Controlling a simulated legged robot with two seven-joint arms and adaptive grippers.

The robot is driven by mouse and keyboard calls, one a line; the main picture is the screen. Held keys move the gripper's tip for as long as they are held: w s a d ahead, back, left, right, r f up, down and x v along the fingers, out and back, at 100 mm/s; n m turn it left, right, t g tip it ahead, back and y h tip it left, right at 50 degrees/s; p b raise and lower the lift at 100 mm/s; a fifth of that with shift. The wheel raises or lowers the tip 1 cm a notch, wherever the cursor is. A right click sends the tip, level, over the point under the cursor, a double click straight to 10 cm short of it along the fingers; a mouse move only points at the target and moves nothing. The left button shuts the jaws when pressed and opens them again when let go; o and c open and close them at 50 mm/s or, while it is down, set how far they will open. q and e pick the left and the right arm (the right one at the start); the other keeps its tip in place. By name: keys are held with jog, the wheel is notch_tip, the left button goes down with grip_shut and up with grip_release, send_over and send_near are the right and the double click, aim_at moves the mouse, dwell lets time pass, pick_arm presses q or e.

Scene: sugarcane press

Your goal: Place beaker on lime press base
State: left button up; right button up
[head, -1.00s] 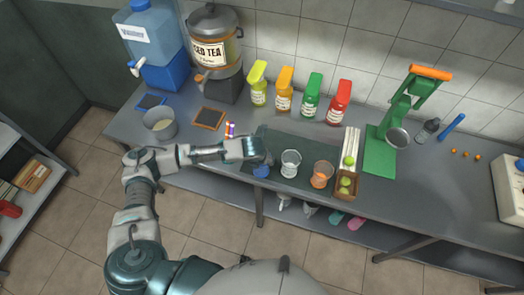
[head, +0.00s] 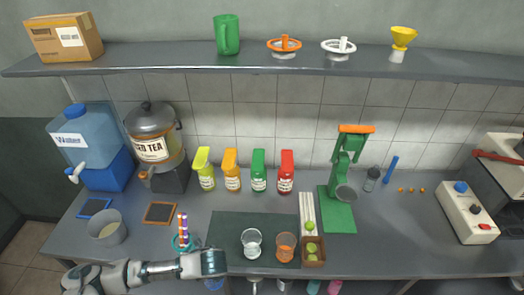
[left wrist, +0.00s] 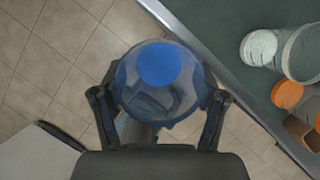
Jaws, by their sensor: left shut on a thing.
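My left gripper (head: 214,268) is at the table's front edge, left of the clear beaker. It is shut on a clear beaker with a blue round area (left wrist: 160,65), seen between the fingers in the left wrist view with floor tiles behind it. In the head view only a bit of blue (head: 213,284) shows below the gripper. The green lime press (head: 345,160) with an orange handle stands at the right on its flat green base (head: 340,218). A grey round cup (head: 346,193) sits at the press. My right gripper is not in view.
A clear beaker (head: 251,243) and an orange one (head: 286,247) stand on the dark mat (head: 228,228). A brown box of limes (head: 313,262) and a white rack (head: 306,208) lie between them and the press. Several bottles (head: 258,172) line the back. A shelf (head: 180,62) hangs above.

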pick_arm(q)
jog(key=w+a+r+n+g+h, duration=0.1)
jog(key=r+n+g, duration=0.3)
jog(key=n, duration=1)
jog(key=w+a+r+n+g+h, duration=0.1)
jog(key=w+r+n+g, duration=0.3)
jog(key=n, duration=1)
jog(key=shift+r+n+h, duration=0.3)
jog(key=shift+r+h, duration=0.1)
jog(key=shift+r, duration=0.1)
jog(key=shift+f, duration=0.1)
jog(key=shift+a, duration=0.1)
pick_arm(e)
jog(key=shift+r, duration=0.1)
